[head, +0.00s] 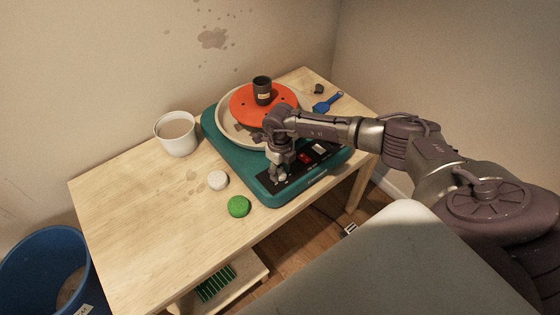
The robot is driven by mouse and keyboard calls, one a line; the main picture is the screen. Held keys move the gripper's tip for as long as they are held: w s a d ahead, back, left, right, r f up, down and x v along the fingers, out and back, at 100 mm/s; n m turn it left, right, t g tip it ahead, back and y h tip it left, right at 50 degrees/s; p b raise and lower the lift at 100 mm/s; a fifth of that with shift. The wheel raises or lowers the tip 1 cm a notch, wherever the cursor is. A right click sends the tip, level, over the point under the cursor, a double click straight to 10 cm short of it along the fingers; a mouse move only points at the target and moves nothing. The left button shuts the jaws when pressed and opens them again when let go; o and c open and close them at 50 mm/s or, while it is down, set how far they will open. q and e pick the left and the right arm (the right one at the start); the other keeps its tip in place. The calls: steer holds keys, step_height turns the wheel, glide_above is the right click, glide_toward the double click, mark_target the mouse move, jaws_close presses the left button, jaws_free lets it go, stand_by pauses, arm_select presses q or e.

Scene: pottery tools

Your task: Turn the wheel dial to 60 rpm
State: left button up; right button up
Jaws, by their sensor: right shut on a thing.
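The teal pottery wheel (228,165) stands on the wooden table. Its black control panel (322,151) is on the front edge. My right gripper (278,176) comes from the right, points down over the left end of the panel, and is shut on a small pale knob, which looks like the wheel dial (282,178). My fingers hide much of the dial, and I cannot read its setting. My left gripper is not in view.
On the wheel, an orange disc (243,106) carries a dark cup (262,91). A white bucket (172,142), a white lump (217,181) and a green sponge (238,206) are on the table (140,214). A blue tool (327,103) lies behind my arm. A blue bin (30,250) stands at left.

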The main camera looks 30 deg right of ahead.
mark_target(280, 171)
steer(key=o, duration=1.1)
steer(key=shift+o, duration=0.2)
step_height(280, 171, up, 12)
stand_by(0.3)
